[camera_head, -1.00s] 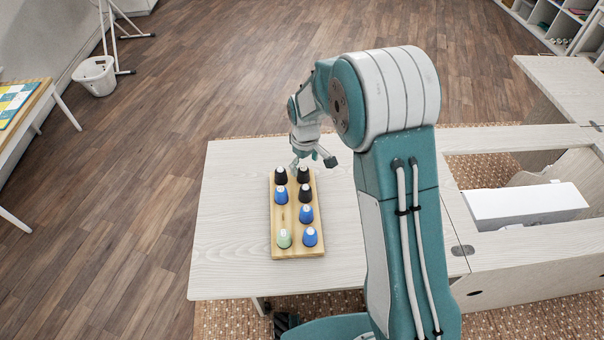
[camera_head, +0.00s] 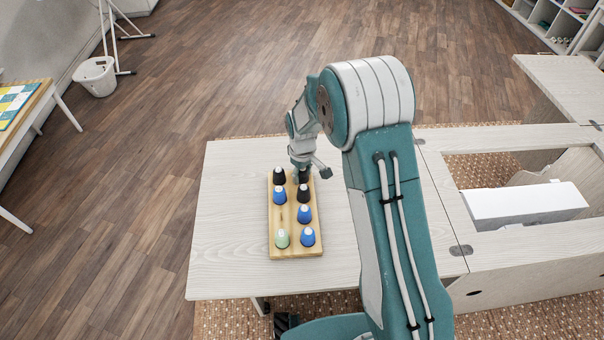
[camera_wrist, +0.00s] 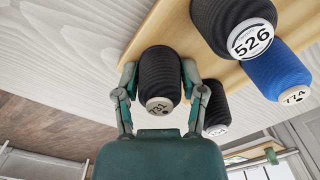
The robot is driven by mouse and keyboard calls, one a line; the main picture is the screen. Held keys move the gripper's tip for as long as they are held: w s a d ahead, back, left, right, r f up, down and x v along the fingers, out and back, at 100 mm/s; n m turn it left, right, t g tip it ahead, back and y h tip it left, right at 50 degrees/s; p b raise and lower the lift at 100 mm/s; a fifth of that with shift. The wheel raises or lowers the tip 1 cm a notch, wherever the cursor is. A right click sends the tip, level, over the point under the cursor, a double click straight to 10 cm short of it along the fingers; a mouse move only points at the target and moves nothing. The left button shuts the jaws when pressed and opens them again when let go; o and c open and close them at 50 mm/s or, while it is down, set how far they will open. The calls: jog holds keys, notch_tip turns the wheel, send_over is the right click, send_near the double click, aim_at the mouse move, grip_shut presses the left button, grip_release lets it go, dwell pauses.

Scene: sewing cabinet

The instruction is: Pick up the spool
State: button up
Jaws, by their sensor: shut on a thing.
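A black spool (camera_wrist: 158,82) with a white end label reading 731 is between the two fingers of my gripper (camera_wrist: 160,92) in the wrist view. The fingers are shut on its sides. In the head view my gripper (camera_head: 306,170) is at the far right corner of the wooden spool rack (camera_head: 281,252). It hides most of the held spool there. The spool appears to be still at its place on the rack; I cannot tell whether it is lifted.
Close by stand a black spool (camera_head: 304,194), another black spool (camera_head: 279,176) and a blue spool (camera_head: 279,196). More blue spools and a pale green spool (camera_head: 282,239) stand nearer. The pale tabletop (camera_head: 230,215) is clear left of the rack.

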notch_tip(320, 180, up, 10)
jog(key=shift+a+f, duration=0.1)
dwell(0.4)
